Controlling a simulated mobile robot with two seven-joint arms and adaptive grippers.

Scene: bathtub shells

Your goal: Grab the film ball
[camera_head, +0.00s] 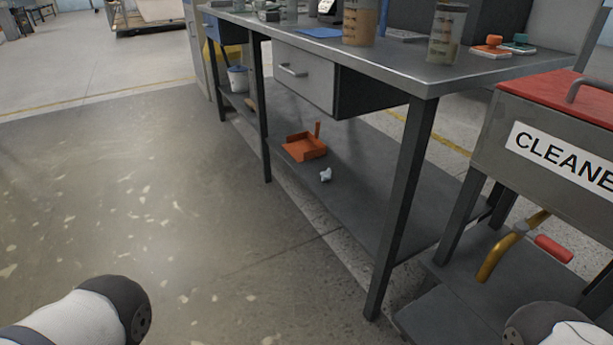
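A small crumpled whitish ball (326,175), which looks like the film ball, lies on the dark lower shelf (345,200) of the workbench. It is near the shelf's front edge, just in front of an orange dustpan (305,146). Parts of my arms show at the bottom left and bottom right corners. Both grippers are out of view, and nothing touches the ball.
The workbench top (400,66) and a grey drawer (304,78) overhang the lower shelf. A table leg (402,200) stands right of the ball. A cleaner box (550,150) with a red lid stands at right. The floor (180,220) in front is clear apart from pale flecks.

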